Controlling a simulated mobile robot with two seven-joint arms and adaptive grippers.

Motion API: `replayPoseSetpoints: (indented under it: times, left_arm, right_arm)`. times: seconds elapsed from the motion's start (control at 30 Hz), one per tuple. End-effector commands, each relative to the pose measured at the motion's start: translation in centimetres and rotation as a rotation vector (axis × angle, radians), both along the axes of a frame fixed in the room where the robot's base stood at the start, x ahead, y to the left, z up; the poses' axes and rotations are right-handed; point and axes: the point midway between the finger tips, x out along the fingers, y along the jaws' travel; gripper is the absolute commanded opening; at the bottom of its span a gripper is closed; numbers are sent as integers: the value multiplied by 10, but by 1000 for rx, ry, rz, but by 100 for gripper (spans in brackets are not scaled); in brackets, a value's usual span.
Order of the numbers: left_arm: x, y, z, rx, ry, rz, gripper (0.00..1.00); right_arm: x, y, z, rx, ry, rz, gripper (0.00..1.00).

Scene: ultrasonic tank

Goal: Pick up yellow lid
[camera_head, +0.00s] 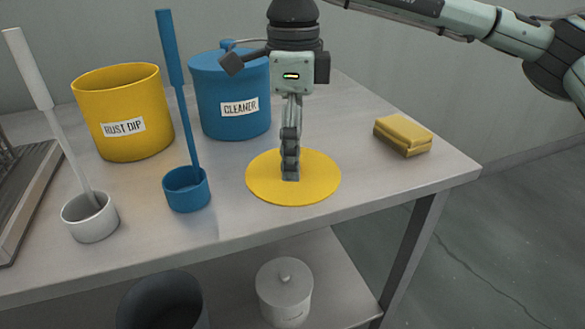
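The yellow lid (262,181) is a flat round disc that lies on the table near its front edge, in the middle of the head view. My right gripper (291,175) points straight down over the middle of the lid, with its fingertips at or just above it. I see the fingers nearly edge-on, one in line with the other, so their opening is hidden. Any knob at the lid's middle is hidden behind them. My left gripper is not in view.
A yellow "RUST DIP" pot (123,112) stands open at the back left. A blue lidded "CLEANER" pot (230,95) stands behind my gripper. Blue (187,190) and white (90,218) cups hold long-handled tools. A yellow sponge-like block (402,136) lies right. A lidded white pot (284,295) stands below.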

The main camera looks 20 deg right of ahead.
Motion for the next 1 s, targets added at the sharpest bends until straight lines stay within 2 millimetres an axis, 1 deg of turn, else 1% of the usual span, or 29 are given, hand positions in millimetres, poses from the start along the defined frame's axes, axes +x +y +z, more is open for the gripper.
replayPoseSetpoints:
  times: [0.03,0.13,0.37,0.47,1.0]
  left_arm:
    - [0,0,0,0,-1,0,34]
    - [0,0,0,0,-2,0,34]
    - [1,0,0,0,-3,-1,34]
    - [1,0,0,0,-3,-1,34]
    - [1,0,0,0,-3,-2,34]
  right_arm:
    - [0,0,-7,0,2,0,100]
    - [0,0,-15,1,2,0,100]
    - [0,0,-16,1,1,1,100]
    - [0,0,-16,1,1,1,89]
    - [0,0,-17,1,2,1,22]
